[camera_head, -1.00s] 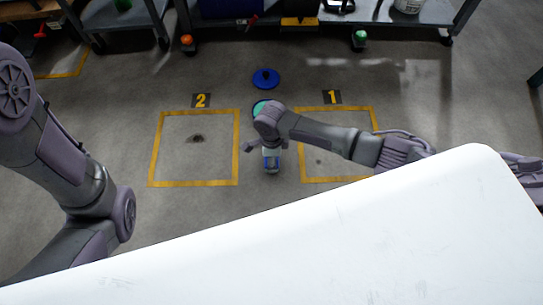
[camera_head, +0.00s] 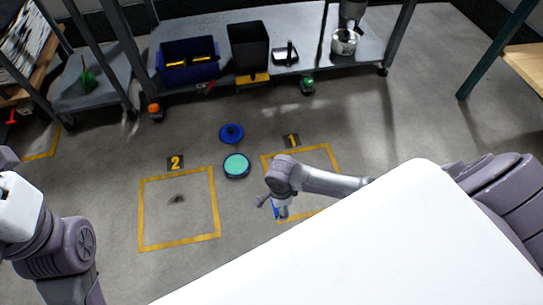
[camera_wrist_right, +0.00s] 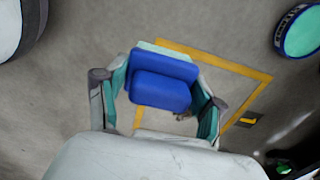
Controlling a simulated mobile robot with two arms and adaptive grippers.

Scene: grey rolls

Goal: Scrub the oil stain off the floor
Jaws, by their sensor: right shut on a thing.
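My right gripper (camera_head: 279,208) is shut on a blue scrubber, seen in the right wrist view (camera_wrist_right: 162,82), with a pale teal pad edge. It hangs over or near the near left corner of yellow-outlined square 1 (camera_head: 330,148); whether the pad touches the floor I cannot tell. A small dark mark (camera_wrist_right: 183,116) shows beside the scrubber in the wrist view, partly hidden by a finger. A dark oil stain (camera_head: 177,199) lies inside square 2 (camera_head: 217,205). My left arm is at the left edge, its gripper out of view.
A grey wheeled shelf (camera_head: 315,52) holding bins stands behind. My white body covers the lower right.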

